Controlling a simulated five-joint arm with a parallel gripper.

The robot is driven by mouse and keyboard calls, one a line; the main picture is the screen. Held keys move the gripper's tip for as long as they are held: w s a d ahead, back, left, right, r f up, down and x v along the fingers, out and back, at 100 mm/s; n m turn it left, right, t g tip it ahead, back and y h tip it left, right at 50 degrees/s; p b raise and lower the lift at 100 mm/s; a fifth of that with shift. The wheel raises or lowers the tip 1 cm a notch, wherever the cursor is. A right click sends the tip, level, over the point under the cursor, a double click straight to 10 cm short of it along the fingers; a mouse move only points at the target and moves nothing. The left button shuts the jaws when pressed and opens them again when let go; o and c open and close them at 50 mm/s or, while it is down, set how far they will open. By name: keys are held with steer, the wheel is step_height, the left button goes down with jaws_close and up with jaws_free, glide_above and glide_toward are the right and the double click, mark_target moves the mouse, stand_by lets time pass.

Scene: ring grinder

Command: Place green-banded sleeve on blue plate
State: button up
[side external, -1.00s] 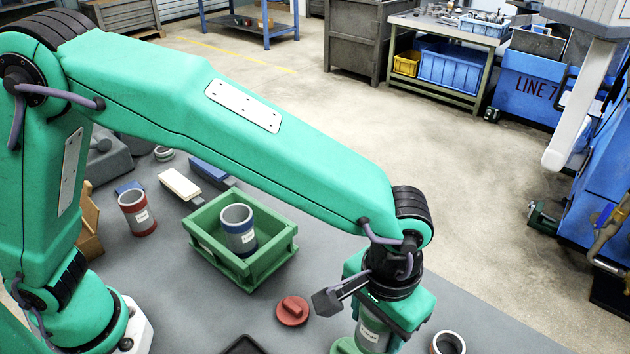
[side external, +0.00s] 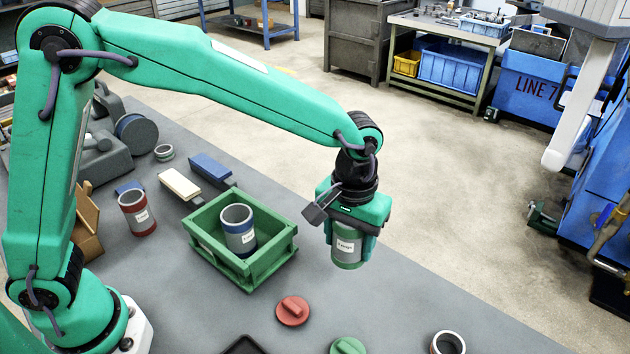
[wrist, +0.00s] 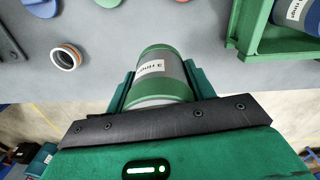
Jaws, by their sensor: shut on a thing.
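The green-banded sleeve (side external: 348,249) is a grey cylinder with a white label and green bands. My gripper (side external: 347,240) is shut around its sides and holds it upright, clear of the bench, right of the green crate. In the wrist view the sleeve (wrist: 163,75) sits between the two green fingers of my gripper (wrist: 158,82). A round blue plate (wrist: 42,7) shows only in part at the top left edge of the wrist view. I do not see it in the side view.
A green crate (side external: 204,251) holds a blue-banded sleeve (side external: 238,228). A red-banded sleeve (side external: 137,212) stands to its left. A red disc (side external: 292,310), a green disc (side external: 348,346) and a ring (side external: 447,343) lie on the grey bench (side external: 400,310). The bench between crate and ring is mostly clear.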

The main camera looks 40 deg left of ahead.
steer(key=w+a+n, duration=0.2)
steer(key=a, duration=0.5)
steer(key=w+a+n, duration=0.2)
steer(key=w+a, duration=0.1)
steer(key=a, duration=0.5)
steer(key=n, duration=1)
glide_above(133, 184)
steer(key=s+d, duration=0.2)
steer(key=f, duration=0.6)
steer(key=shift+a, duration=0.25)
steer(key=shift+w+f, duration=0.1)
steer(key=shift+f, duration=1.9)
steer(key=shift+f, duration=0.15)
steer(key=o, duration=1)
steer(key=shift+c, duration=0.2)
